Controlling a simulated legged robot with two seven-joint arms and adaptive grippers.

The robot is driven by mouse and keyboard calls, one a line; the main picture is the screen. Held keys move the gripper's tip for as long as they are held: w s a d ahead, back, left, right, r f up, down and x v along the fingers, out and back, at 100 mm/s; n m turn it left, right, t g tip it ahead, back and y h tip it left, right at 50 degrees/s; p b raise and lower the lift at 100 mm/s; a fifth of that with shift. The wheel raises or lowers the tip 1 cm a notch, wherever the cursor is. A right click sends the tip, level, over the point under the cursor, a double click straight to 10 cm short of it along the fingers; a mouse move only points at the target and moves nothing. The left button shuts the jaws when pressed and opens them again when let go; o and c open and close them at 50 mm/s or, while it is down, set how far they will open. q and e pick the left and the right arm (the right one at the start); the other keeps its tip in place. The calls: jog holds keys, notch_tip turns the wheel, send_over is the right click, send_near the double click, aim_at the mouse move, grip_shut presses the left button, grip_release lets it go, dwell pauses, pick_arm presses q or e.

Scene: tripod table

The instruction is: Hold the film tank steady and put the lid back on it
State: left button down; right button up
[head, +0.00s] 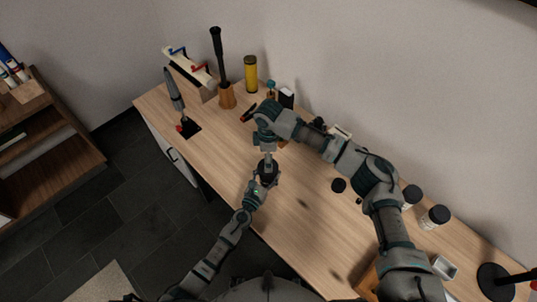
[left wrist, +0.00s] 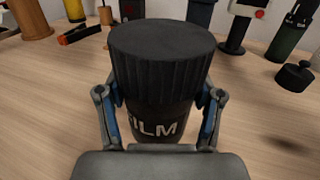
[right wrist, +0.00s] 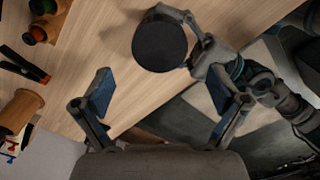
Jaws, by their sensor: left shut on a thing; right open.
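The film tank (left wrist: 155,128) is a dark cylinder with pale "FILM" lettering. It stands upright between the fingers of my left gripper (left wrist: 160,115), which is shut on its sides. A wide, ribbed black lid (left wrist: 160,60) sits on top of the tank; I cannot tell how firmly it is seated. In the right wrist view the lid's round top (right wrist: 160,43) shows beyond my right gripper (right wrist: 165,105), which is open and empty, its fingers apart from the lid. In the head view the tank (head: 268,168) is at the table's front edge, with the right gripper (head: 267,150) just above.
A small black knobbed cap (left wrist: 295,76) lies on the table to the right. Dark-capped jars (head: 434,217) stand further right. A yellow cylinder (head: 250,74), an orange-black tool (head: 248,112) and a wooden holder (head: 227,96) stand or lie behind. Bare wood lies right of the tank.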

notch_tip(320, 180, down, 8)
jog(key=shift+r, duration=0.15)
dwell(0.4)
jog(key=c, duration=1.1)
jog(key=shift+m, duration=0.8)
jog(key=shift+c, duration=0.5)
jog(key=o, duration=1.3)
jog(key=shift+c, duration=0.2)
jog(key=shift+r, duration=0.1)
notch_tip(320, 180, up, 12)
